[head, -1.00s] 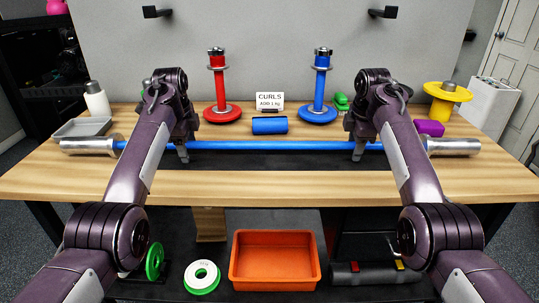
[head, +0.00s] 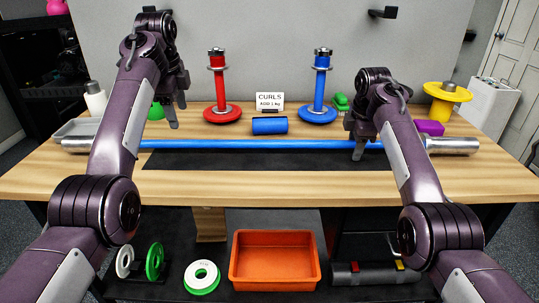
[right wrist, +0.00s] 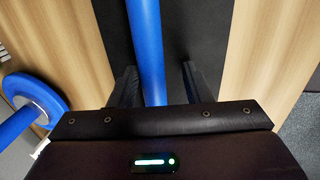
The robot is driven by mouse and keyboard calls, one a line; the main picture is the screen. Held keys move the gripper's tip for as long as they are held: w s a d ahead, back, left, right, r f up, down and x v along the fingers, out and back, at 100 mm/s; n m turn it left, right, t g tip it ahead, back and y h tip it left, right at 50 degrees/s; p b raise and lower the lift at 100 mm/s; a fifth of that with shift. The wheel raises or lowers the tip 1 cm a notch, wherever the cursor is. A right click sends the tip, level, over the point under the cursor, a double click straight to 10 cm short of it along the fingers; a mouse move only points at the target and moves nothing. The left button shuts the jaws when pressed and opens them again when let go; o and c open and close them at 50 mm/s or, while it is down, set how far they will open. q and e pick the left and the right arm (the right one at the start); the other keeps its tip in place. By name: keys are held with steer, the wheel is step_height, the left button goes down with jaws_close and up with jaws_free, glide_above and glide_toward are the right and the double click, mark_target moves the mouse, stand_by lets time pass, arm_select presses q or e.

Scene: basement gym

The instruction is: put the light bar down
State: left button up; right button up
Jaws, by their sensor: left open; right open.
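The light bar (head: 270,144), blue with silver ends, lies level across the wooden table over a dark mat (head: 250,160). My left gripper (head: 176,112) is open and empty, raised above and behind the bar's left part. My right gripper (head: 358,148) is at the bar's right part. In the right wrist view the blue bar (right wrist: 148,50) runs between the two spread fingers (right wrist: 160,85), with gaps on both sides. Whether the bar touches the mat along its whole length is hard to tell.
An orange bin (head: 275,260) sits below. The table front is clear.

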step_height(320, 180, up, 12)
steer(key=s, duration=0.2)
steer(key=shift+f, duration=0.25)
steer(key=shift+s+f, duration=0.1)
steer(key=shift+s, duration=0.05)
